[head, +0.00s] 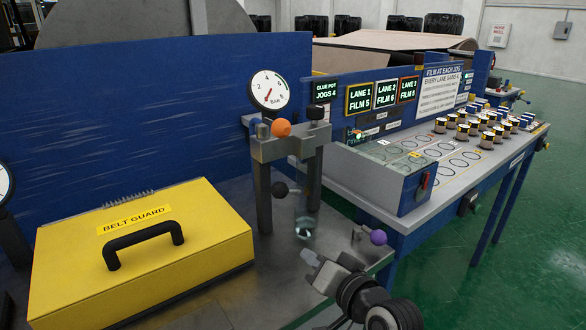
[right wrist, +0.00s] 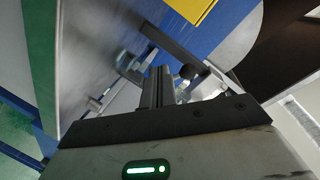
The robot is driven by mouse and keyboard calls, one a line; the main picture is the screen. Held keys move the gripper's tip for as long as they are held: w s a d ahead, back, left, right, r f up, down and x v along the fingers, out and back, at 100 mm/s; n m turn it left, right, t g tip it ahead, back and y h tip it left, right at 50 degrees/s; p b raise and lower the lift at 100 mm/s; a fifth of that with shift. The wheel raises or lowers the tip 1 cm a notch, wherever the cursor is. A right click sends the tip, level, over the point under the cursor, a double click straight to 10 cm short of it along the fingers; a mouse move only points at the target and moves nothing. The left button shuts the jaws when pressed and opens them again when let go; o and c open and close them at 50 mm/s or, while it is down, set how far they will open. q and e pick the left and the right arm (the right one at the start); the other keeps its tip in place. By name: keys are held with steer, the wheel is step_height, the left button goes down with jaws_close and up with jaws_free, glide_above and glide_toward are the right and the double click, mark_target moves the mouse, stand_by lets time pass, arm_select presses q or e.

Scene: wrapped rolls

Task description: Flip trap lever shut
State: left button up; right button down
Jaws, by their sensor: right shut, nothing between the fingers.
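An orange ball (head: 281,128) and a black knob (head: 318,112) are on top. I cannot tell which is the trap lever. A clear cup-like part (head: 305,227) hangs below the stand. My right gripper (head: 318,264) is below and right of the stand, left of and below the purple ball, apart from it. In the right wrist view its fingers (right wrist: 158,85) are shut and empty, with a dark ball (right wrist: 187,72) beyond. My left gripper is not in view.
A yellow belt guard box (head: 200,265) with a black handle stands at the left. A round gauge (head: 269,90) rises behind the stand. At the right, a bench (head: 400,215) carries several wrapped rolls (head: 462,132). A blue panel (head: 150,115) closes the back.

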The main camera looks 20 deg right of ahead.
mark_target(288, 191)
arm_select(q)
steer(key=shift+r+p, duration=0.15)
steer(key=shift+p, duration=0.3)
arm_select(e)
steer(key=w+r+m+t, duration=0.2)
steer(key=w+r, duration=0.2)
steer(key=w, duration=0.3)
steer(key=w+r+m+t, duration=0.1)
steer(key=w+r+m, duration=0.1)
steer(key=w, duration=0.5)
steer(key=shift+w+d+r+t+h, duration=0.2)
steer(key=shift+w+r+t+h, duration=0.15)
steer(key=shift+r, duration=0.5)
